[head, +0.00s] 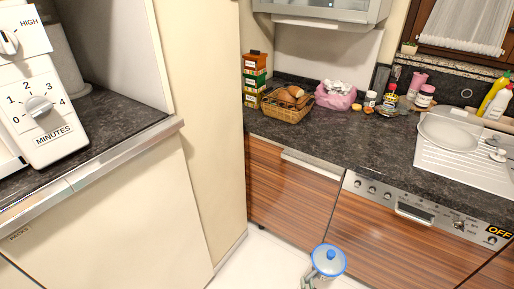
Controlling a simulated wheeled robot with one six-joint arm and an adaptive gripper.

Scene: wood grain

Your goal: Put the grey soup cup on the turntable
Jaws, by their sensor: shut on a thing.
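A round cup with a bright blue rim and a paler blue-grey top with a small knob (328,260) shows at the bottom of the head view. I take it to be the soup cup; its side is mostly hidden from this high angle. My gripper (312,279) is at its lower left, shut on it, and holds it in front of the wooden cabinets. The fingers are small and partly cut off by the frame's lower edge. The turntable is not in view.
A white appliance (38,105) with HIGH and MINUTES dials stands on the left dark counter (105,120). A cream panel (203,100) divides the counters. The right counter (335,133) holds a basket (287,106), jars, a plate (448,132) and bottles.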

